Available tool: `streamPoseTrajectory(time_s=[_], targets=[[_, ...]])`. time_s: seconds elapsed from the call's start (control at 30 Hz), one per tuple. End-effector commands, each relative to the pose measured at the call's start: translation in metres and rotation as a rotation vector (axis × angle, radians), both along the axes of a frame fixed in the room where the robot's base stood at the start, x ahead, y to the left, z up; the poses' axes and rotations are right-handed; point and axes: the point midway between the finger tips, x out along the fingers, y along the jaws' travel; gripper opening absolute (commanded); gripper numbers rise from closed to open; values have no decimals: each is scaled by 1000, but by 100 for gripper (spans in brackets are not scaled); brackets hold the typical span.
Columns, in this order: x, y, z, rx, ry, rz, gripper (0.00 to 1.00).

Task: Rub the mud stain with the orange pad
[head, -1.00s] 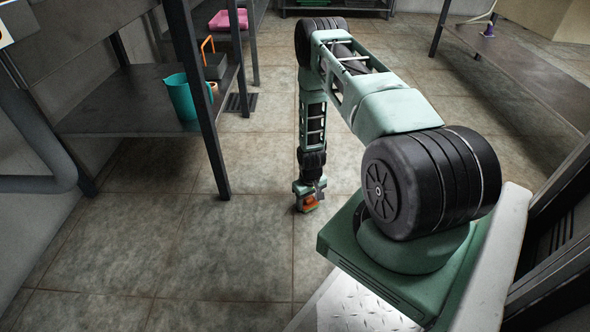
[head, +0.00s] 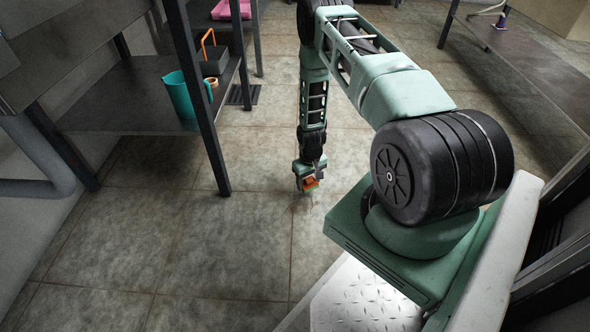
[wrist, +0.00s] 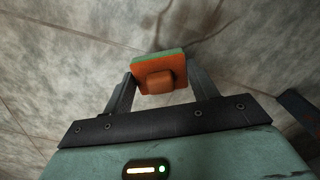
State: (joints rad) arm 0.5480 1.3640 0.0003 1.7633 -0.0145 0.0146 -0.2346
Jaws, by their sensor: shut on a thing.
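My gripper (head: 308,176) points down over the tiled floor, left of my base in the head view. It is shut on the orange pad (head: 311,183). In the wrist view the pad (wrist: 146,81) sits between the two fingers, with an orange back, a raised orange grip block and a green layer on its far side. The pad appears slightly above the floor, but the exact gap is hard to judge. Faint dark streaks (wrist: 204,35) show on the floor beyond the pad in the wrist view; I cannot tell whether they are the mud stain or shadow.
A dark shelf unit (head: 125,95) stands at the left with a teal jug (head: 180,95), a roll of tape and an orange-handled item. A pink item (head: 230,10) lies farther back. A long bench (head: 520,70) is at the right. The floor at front left is clear.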

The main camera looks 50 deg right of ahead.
Motion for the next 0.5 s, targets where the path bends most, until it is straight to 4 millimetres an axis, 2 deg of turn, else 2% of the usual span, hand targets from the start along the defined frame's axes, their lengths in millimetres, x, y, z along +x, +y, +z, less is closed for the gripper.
streamPoseTrajectory(time_s=[0.03,0.23,0.5], targets=[[2,1,9,0,-1,1,35],[7,3,27,0,-1,2,35],[9,5,34,0,0,3,35]])
